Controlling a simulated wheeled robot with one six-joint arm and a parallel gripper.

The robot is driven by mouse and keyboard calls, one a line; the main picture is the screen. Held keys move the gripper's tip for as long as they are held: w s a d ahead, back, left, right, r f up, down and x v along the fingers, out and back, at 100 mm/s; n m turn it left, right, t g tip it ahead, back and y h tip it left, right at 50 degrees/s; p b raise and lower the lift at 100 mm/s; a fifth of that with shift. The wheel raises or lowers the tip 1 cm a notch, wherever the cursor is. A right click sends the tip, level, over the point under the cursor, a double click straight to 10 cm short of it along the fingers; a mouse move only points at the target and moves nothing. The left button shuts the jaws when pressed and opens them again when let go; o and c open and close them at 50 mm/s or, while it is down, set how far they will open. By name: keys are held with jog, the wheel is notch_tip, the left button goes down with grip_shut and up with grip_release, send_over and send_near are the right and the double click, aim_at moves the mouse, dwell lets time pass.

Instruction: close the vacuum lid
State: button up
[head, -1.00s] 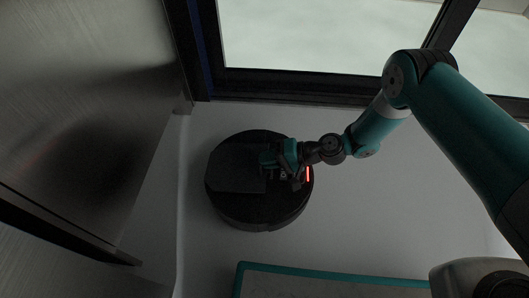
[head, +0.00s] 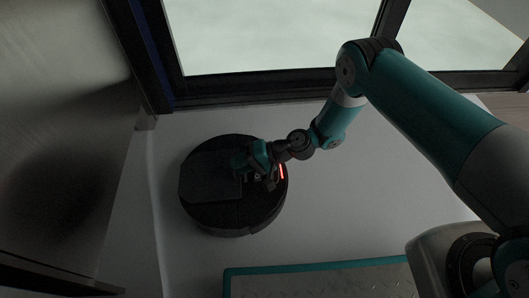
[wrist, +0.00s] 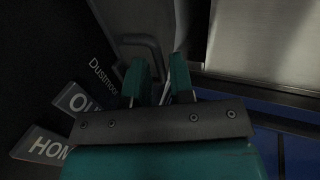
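The vacuum (head: 235,222) is a round black robot vacuum on the pale floor, left of centre in the head view. Its lid (head: 205,178) is a dark, squared panel over the left part of its top; its left edge reaches the vacuum's outline. How far the lid is raised is hard to tell in the dark. My gripper (head: 245,162) is over the vacuum's top, at the lid's right side. In the wrist view, my gripper (wrist: 157,78) shows two teal fingers apart, with nothing clearly held. Whether they touch the lid cannot be told.
A red light strip (head: 282,171) glows on the vacuum's right side. Metal appliance fronts (head: 60,120) stand at the left. A dark-framed glass pane (head: 270,35) runs behind. Bare floor (head: 350,200) lies to the right.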

jog(key=s+p+v, duration=0.1)
jog(key=p+v, duration=0.7)
jog(key=v, duration=0.9)
jog(key=shift+w+d, duration=0.2)
jog(key=shift+w, duration=0.2)
